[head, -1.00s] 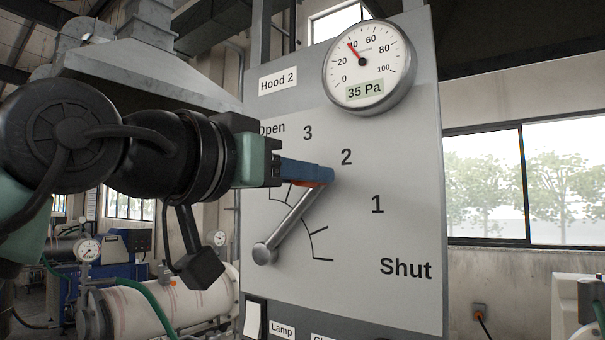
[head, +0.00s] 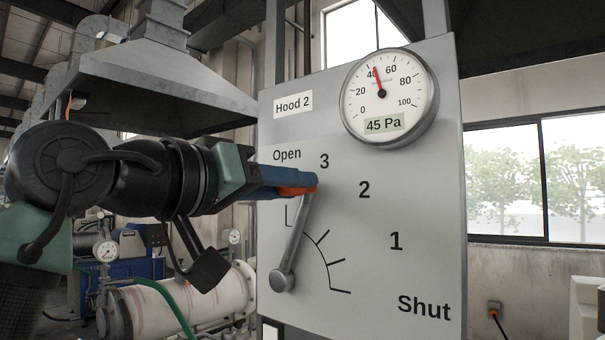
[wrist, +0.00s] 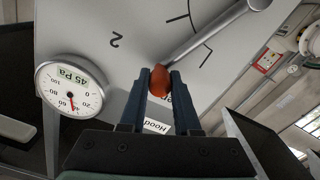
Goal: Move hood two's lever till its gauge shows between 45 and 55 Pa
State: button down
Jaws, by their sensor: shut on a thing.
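The Hood 2 panel (head: 400,270) is a grey board with a scale marked Open, 3, 2, 1 and Shut. Its lever (head: 296,240) is a metal rod pivoted at the lower left, with an orange-red knob (wrist: 160,80) at its upper end. The lever points up, tilted slightly right, with its knob just below the 3. My gripper (head: 312,188) is shut on the knob, one finger on each side in the wrist view. The round gauge (head: 390,98) reads 45 Pa on its display, its red needle a little past 40; it also shows in the wrist view (wrist: 72,88).
A grey metal hood (head: 150,85) hangs behind my arm at the upper left. A white cylindrical vessel (head: 190,300) with a green hose and a blue machine stand behind at the lower left. A window (head: 505,185) is in the wall at right.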

jog(key=c, duration=0.6)
grip_release()
jog(key=b+v, duration=0.6)
jog(key=v, duration=0.7)
jog(key=shift+w, duration=0.1)
